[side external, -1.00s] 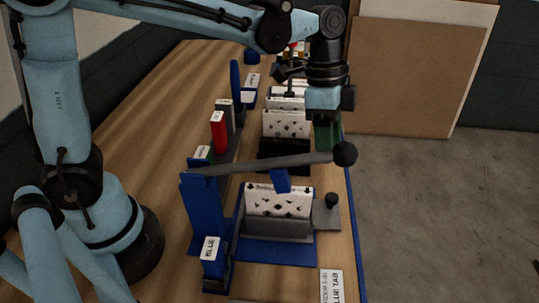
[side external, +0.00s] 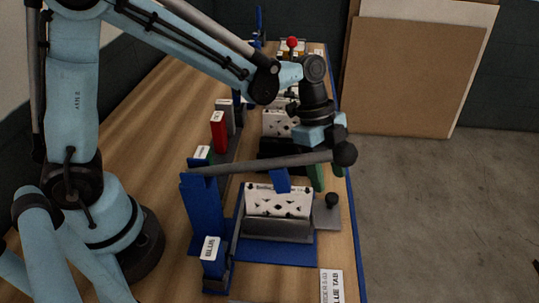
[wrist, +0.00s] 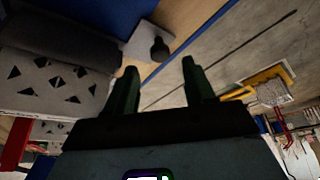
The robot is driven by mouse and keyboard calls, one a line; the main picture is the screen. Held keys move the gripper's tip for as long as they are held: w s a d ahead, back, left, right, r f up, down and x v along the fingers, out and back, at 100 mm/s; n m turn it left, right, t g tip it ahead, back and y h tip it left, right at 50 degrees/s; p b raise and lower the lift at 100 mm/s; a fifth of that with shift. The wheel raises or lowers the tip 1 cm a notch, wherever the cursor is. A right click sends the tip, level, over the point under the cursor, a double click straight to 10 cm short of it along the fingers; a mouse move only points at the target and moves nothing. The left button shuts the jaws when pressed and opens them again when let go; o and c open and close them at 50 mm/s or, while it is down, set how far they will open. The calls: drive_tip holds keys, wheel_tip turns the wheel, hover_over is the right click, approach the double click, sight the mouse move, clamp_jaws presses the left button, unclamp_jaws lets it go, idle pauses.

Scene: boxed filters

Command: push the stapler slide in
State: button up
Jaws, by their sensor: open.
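The stapler station has a blue base (side external: 290,252) and a long grey lever (side external: 255,163) with a dark ball at its end. At its right side is a small grey slide plate (side external: 326,219) with an upright black knob (side external: 332,199). The plate (wrist: 137,38) and knob (wrist: 159,48) also show in the wrist view, ahead of the fingers. My gripper (side external: 329,177) is just behind the knob, partly hidden by the lever's ball end. Its two green fingers (wrist: 160,65) are apart with nothing between them, and no contact with the knob is visible.
A white patterned box (side external: 278,201) sits in the station behind a grey block. A blue post (side external: 205,210) stands at left. Red and grey blocks (side external: 218,132) and more stations lie farther back. The table's right edge is close to the slide; floor lies beyond.

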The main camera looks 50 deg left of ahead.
sight(332, 196)
drive_tip(key=shift+x, duration=2.2)
clamp_jaws()
